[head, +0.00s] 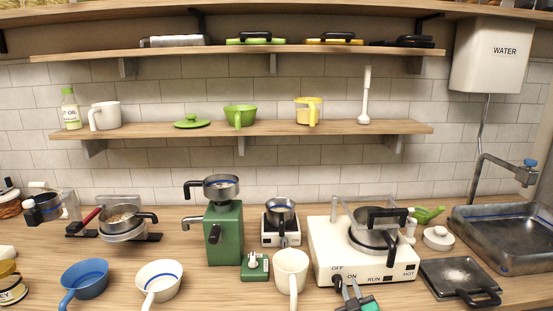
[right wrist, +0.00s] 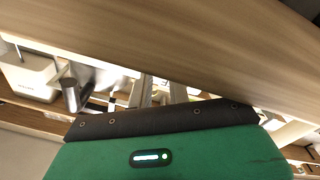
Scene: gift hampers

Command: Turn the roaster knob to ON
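The roaster (head: 322,243) is a white box with a pan and a clear cover on top, at the right of the middle of the counter. Its front reads OFF, ON, RUN and HOT. A small dark knob (head: 338,281) shows under the OFF and ON labels, partly behind a fingertip. My right gripper (head: 350,284) is at the bottom of the head view, with its fingertips close to the knob; I cannot tell whether they touch it. Its fingers, also in the right wrist view (right wrist: 162,91), stand apart with a gap. My left gripper is not in view.
A black-handled flat plate (head: 455,272) and a sink (head: 510,235) lie to the right. A cream jug (head: 291,268) and a green grinder (head: 224,235) stand to the left. A wooden board edge (right wrist: 160,40) crosses the right wrist view close to the gripper.

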